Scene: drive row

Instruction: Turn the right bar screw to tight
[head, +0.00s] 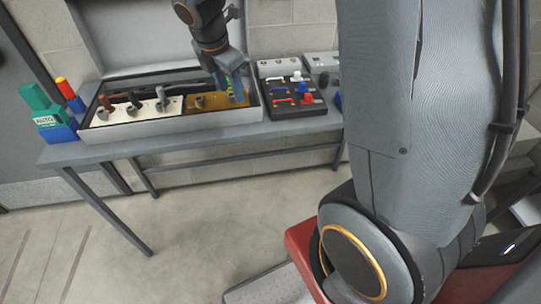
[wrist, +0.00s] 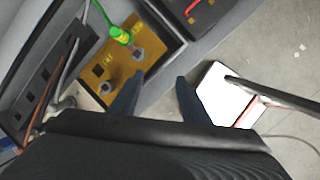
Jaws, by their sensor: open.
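A gold plate (head: 208,102) sits in the right part of the long open grey box on the bench. In the wrist view the gold plate (wrist: 92,63) bears two grey screws. One screw (wrist: 138,52) stands beside a green cable end (wrist: 120,35); the other (wrist: 106,88) stands nearer my left finger. In the head view the far-right screw is largely hidden by my fingers. My gripper (head: 231,92) is over the right end of the plate. In the wrist view my gripper (wrist: 155,86) is open, its blue fingers apart, with nothing seen between them.
A white panel with several knobs (head: 140,108) fills the box's left part. A dark block (head: 290,98) with coloured handles stands right of the box. A green and blue AUTO block (head: 50,115) stands left. The box's front wall (head: 175,122) is a raised edge.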

